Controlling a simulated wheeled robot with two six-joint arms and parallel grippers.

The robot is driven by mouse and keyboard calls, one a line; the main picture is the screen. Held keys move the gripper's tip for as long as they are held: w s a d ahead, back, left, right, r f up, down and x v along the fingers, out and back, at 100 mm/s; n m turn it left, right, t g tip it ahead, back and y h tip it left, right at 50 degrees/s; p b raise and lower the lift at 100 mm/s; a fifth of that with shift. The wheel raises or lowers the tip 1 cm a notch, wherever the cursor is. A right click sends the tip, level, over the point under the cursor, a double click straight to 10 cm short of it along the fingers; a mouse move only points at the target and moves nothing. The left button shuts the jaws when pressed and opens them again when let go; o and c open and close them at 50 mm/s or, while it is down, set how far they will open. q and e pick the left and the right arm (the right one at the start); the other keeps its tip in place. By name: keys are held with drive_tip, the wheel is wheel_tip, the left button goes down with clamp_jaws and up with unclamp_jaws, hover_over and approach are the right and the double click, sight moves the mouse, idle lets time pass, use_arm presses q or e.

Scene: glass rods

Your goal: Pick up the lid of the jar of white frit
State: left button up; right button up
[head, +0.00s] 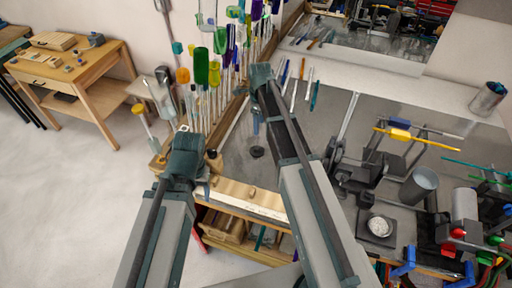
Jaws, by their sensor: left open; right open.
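A small round container of white granules (379,226), which looks like the white frit, sits on a dark square base at the right of the bench. I cannot make out a separate lid on or beside it. My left gripper (184,130) is at the bench's left front corner, far left of the white granules. My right gripper (261,72) reaches over the back left of the bench, by the upright glass rods. Both grippers are open, and I see nothing held in either. My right arm hides part of the bench middle.
Coloured glass rods (215,72) stand along the bench's left edge. Burner equipment and a grey cup (418,186) crowd the right side. A metal can (488,98) stands at the back right. A wooden side table (80,80) is at the far left. The grey bench top (237,150) has bare room between my arms.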

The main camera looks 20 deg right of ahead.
drive_tip(key=b, duration=0.9)
hover_over(257, 148)
drive_tip(key=shift+d+f, duration=0.15)
drive_tip(key=shift+f, duration=2.05)
drive_tip(key=shift+d+f, duration=0.15)
drive_tip(key=shift+f, duration=2.05)
drive_tip(key=f+b, duration=0.5)
drive_tip(key=shift+a+f, duration=0.1)
drive_tip(key=shift+a, duration=0.1)
clamp_jaws()
